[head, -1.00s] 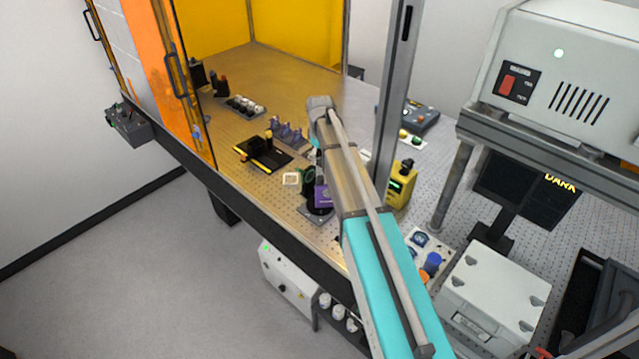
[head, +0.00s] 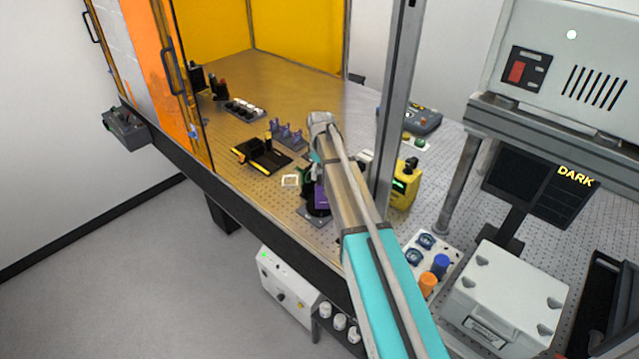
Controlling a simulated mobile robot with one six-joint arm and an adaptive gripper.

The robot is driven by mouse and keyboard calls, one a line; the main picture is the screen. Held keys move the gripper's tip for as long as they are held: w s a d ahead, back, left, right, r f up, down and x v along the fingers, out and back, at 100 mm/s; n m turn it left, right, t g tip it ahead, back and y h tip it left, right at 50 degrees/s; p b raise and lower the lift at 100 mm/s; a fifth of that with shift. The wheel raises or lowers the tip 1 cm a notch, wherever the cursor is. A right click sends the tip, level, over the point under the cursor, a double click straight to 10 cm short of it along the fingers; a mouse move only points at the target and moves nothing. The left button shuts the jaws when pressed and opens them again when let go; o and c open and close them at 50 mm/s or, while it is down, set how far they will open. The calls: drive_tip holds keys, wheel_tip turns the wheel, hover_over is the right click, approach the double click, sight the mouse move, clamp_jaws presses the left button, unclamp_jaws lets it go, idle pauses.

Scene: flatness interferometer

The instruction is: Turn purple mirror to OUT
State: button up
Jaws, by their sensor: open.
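The purple mirror (head: 321,197) shows as a purple plate on a dark mount with a grey base (head: 311,217), near the front edge of the optical table. My arm reaches over it from the lower right and covers its right side. My gripper (head: 312,172) points down just behind and above the purple plate. It is largely hidden by my own arm, and its fingertips cannot be made out. I cannot tell whether it touches the mirror. The mirror's direction and any OUT mark are too small or hidden to read.
A black stage with yellow marks (head: 262,153) and purple-grey parts (head: 287,134) stand left and behind. A yellow device (head: 404,187) and a grey post (head: 393,110) stand close on the right. A screen (head: 540,186) reads DARK. A white case (head: 505,293) sits front right.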

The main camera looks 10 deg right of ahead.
sight(321, 193)
drive_tip(key=shift+f+b, duration=1.05)
drive_tip(key=shift+f, duration=0.35)
